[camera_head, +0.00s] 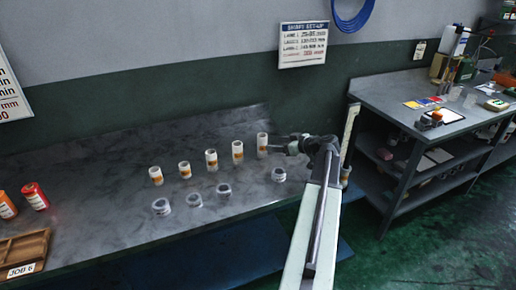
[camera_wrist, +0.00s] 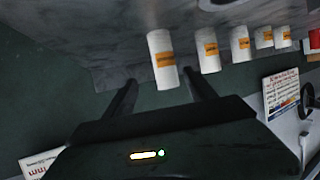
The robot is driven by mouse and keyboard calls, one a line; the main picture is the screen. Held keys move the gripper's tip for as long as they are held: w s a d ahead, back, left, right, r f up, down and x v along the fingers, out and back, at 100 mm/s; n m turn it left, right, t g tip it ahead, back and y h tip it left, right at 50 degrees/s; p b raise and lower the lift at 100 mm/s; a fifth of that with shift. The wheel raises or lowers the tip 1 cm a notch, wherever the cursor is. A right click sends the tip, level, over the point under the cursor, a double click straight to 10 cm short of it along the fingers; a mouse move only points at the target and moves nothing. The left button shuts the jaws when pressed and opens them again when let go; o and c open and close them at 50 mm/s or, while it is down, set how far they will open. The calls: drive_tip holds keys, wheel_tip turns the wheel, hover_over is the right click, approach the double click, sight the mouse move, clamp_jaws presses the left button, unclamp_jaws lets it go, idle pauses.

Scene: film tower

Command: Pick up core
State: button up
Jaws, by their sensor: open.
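Several white upright cylinders with orange bands, which look like cores, stand in a row on the grey bench (camera_head: 110,185). The rightmost and tallest-looking core (camera_head: 262,146) is just left of my gripper (camera_head: 284,144). In the wrist view this core (camera_wrist: 162,60) is in front of my gripper (camera_wrist: 160,78), with its near end about between the two open fingertips. No contact is clear. The neighbouring core (camera_head: 238,151) also shows in the wrist view (camera_wrist: 207,51). The fingers hold nothing.
Several short grey-white rings, one of them a ring (camera_head: 223,190), lie in front of the row. A red bottle (camera_head: 35,197) and a wooden tray (camera_head: 46,236) are at the far left. A second bench (camera_head: 385,100) stands right. A wall is behind.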

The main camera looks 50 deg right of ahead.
sight(262, 144)
drive_tip(key=b+x, duration=0.1)
drive_tip(key=x, duration=0.1)
drive_tip(key=b+x, duration=0.1)
drive_tip(key=x, duration=0.2)
drive_tip(key=a+x, duration=0.1)
drive_tip(key=x, duration=0.2)
drive_tip(key=shift+w+f+b, duration=0.15)
drive_tip(key=shift+w+b, duration=0.05)
drive_tip(key=shift+b, duration=0.2)
clamp_jaws()
